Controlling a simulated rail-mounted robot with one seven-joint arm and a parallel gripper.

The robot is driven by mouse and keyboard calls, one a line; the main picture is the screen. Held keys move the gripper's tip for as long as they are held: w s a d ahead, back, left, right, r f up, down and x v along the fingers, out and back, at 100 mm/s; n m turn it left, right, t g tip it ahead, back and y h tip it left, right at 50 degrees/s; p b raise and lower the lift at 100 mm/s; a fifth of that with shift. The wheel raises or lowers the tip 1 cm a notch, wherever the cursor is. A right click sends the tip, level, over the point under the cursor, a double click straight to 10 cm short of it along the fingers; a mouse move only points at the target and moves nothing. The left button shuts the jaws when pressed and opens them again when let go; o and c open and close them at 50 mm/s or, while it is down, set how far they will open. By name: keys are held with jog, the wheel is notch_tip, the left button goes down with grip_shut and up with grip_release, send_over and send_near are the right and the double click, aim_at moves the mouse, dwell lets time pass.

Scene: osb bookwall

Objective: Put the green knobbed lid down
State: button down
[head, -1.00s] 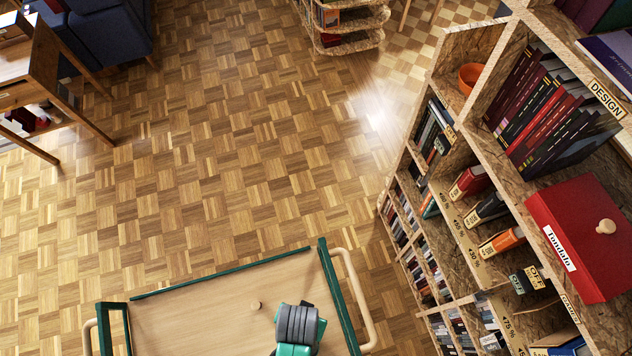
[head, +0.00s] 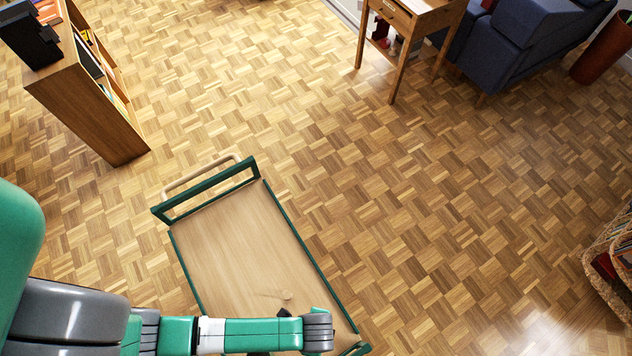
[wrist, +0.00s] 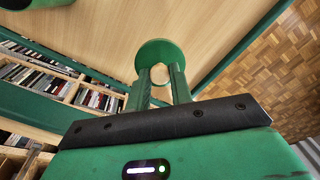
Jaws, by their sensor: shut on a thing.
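The green lid (wrist: 159,48) shows in the wrist view as a round green disc at the far end of my fingers. My gripper (wrist: 161,76) is shut on it, and something pale shows between the fingertips, where the knob would be. Behind the lid is the pale wooden top of a green-edged trolley (wrist: 105,40). I cannot tell whether the lid touches it. In the head view the trolley (head: 235,250) lies under my outstretched arm. The lid cannot be made out there.
The trolley top is mostly bare, with a small dark shape (head: 285,296) near my wrist. It has raised green rails and a pale handle (head: 200,172). A low bookcase (head: 95,105) stands upper left, a wooden desk (head: 415,20) at top. The parquet floor (head: 450,200) is open.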

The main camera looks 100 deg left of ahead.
jog(key=shift+w+f+b, duration=0.1)
jog(key=shift+f+b, duration=0.25)
jog(key=shift+f, duration=1.7)
jog(key=shift+f, duration=0.2)
jog(key=c, duration=1.2)
grip_release()
jog(key=shift+c, duration=0.2)
notch_tip(320, 180, up, 12)
jog(key=shift+r+p, duration=0.25)
jog(key=shift+p, duration=0.65)
